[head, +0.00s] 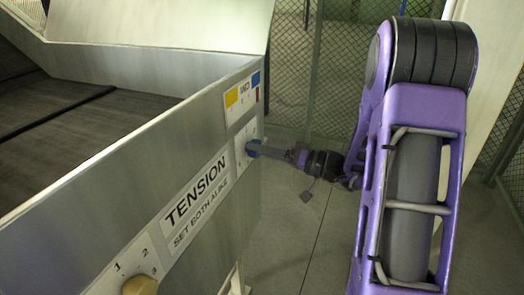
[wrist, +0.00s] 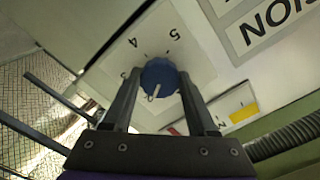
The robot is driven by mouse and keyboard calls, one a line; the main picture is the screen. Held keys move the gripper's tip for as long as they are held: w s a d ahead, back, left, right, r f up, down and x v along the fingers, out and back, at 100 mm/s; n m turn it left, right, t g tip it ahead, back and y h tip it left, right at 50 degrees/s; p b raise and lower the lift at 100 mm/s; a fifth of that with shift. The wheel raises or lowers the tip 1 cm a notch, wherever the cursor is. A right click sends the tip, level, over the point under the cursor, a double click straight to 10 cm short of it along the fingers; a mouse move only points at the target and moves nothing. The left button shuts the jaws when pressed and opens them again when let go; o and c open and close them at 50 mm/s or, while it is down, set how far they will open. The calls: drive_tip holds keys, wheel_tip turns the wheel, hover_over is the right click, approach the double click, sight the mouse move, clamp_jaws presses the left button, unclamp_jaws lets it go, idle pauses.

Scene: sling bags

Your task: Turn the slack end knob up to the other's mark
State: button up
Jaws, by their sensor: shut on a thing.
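My gripper (wrist: 158,82) is shut on this knob, one finger on each side. In the head view my gripper (head: 259,150) reaches the blue knob (head: 251,148) at the panel's far end. A yellow-tan knob (head: 140,285) is at the near end, cut off by the frame, near marks 1 and 2; its pointer is not visible.
A "TENSION, SET BOTH ALIKE" label (head: 197,195) lies between the knobs on the metal side panel (head: 110,195). A card with coloured patches (head: 243,98) is above the blue knob. A dark belt (head: 60,110) lies behind the panel. Mesh fencing (head: 345,70) stands behind.

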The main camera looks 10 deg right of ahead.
drive_tip(key=shift+c, duration=0.7)
drive_tip(key=shift+m, duration=0.4)
drive_tip(key=shift+r+m+p, duration=0.1)
drive_tip(key=shift+m+p, duration=3.45)
drive_tip(key=shift+m, duration=7.85)
